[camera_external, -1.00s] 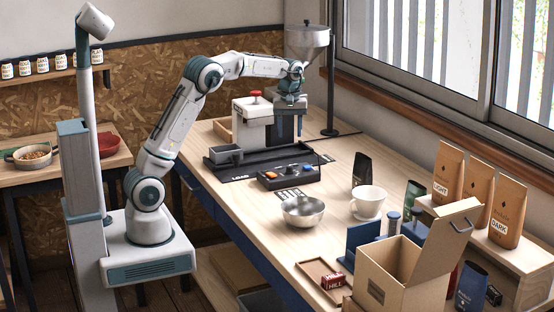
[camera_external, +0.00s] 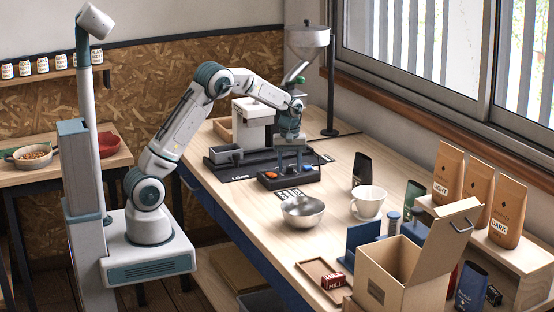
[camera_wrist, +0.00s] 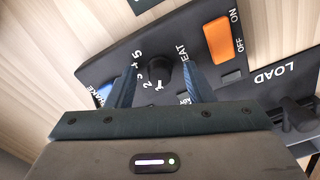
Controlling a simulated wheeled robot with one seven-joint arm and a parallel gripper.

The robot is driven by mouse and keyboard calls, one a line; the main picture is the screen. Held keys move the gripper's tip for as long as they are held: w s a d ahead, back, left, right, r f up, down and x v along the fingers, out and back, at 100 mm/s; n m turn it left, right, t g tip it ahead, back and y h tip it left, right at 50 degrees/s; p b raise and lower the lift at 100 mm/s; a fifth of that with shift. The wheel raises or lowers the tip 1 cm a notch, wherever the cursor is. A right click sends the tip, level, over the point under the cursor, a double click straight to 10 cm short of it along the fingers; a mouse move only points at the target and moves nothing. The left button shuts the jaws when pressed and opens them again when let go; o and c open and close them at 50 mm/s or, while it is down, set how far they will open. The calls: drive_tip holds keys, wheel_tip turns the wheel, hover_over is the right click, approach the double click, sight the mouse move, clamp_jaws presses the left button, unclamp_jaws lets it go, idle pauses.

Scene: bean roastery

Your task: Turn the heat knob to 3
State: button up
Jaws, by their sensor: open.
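The heat knob (camera_wrist: 158,73) is a round black knob on the dark control panel (camera_wrist: 110,50), with white numbers 1 to 5 around its left side in the wrist view. A white mark shows at its lower edge near the 1; I cannot tell surely which number it points to. My gripper (camera_wrist: 160,69) is open, with one blue finger on each side of the knob. I cannot tell whether the fingers touch it. In the external view my gripper (camera_external: 292,158) is low over the control panel (camera_external: 289,185) and hides the knob.
An orange ON/OFF switch (camera_wrist: 218,40) is right of the knob, and a blue button (camera_wrist: 104,94) is left of it. A steel bowl (camera_external: 302,211) sits in front.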

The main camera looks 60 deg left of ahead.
drive_tip(key=c, duration=1)
drive_tip(key=shift+m, duration=0.4)
drive_tip(key=m, duration=0.4)
drive_tip(key=shift+m, duration=0.4)
drive_tip(key=m, duration=0.6)
drive_tip(key=shift+r, duration=0.1)
drive_tip(key=shift+m, duration=0.3)
drive_tip(key=o, duration=1)
